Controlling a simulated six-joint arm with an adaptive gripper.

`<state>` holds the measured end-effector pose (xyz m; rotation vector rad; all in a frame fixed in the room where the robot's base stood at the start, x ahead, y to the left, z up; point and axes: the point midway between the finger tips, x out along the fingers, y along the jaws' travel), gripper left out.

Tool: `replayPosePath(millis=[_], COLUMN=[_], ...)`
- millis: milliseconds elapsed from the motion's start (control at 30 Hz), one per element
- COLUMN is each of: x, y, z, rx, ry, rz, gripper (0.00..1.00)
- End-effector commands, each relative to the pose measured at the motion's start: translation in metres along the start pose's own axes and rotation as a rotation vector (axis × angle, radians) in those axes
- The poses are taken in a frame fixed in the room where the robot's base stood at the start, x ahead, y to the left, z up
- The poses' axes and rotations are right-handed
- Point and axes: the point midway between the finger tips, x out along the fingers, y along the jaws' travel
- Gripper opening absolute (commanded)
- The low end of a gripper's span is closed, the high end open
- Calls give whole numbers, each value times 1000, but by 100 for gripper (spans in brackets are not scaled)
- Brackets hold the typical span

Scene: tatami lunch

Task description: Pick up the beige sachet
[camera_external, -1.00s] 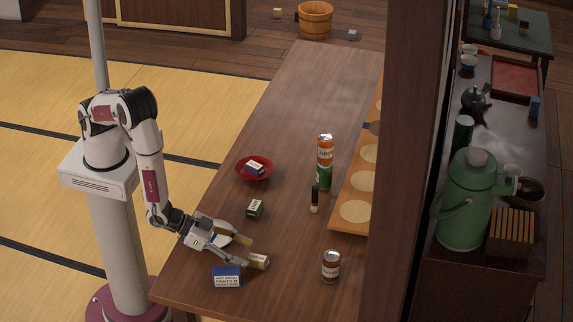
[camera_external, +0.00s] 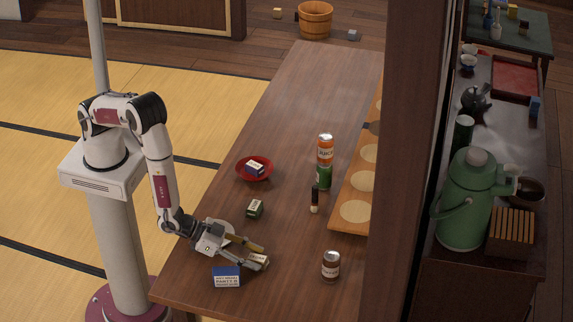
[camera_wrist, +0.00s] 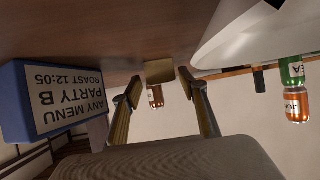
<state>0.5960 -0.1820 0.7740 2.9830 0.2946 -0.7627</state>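The beige sachet (camera_external: 258,260) lies on the wooden table near its front, just to the right of the blue-and-white box. It shows in the wrist view as a small tan block (camera_wrist: 160,72) in the middle, between the fingertips. My gripper (camera_external: 261,257) is low over the table with its fingers on either side of the sachet. In the wrist view my gripper (camera_wrist: 159,85) is open, with a gap between each finger and the sachet. The sachet rests on the table, and the fingers partly hide it in the external view.
A blue-and-white box (camera_external: 227,277) sits close by my gripper; it also shows in the wrist view (camera_wrist: 60,100). A brown jar (camera_external: 331,267) stands to the right. A green box (camera_external: 255,209), a red bowl (camera_external: 245,178) and stacked cans (camera_external: 325,150) are farther back.

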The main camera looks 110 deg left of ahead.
Motion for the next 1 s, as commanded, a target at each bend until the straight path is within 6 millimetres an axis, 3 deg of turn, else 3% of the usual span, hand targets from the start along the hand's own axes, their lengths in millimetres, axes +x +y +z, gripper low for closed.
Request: replayPosePath(millis=[33,100,567,1000], x=[0,0,-1,-16], y=[0,0,0,0], z=[0,0,-2,-31], rx=[0,0,0,-1], ry=[0,0,1,2], rz=[0,0,0,1], gripper=[25,16,16,16])
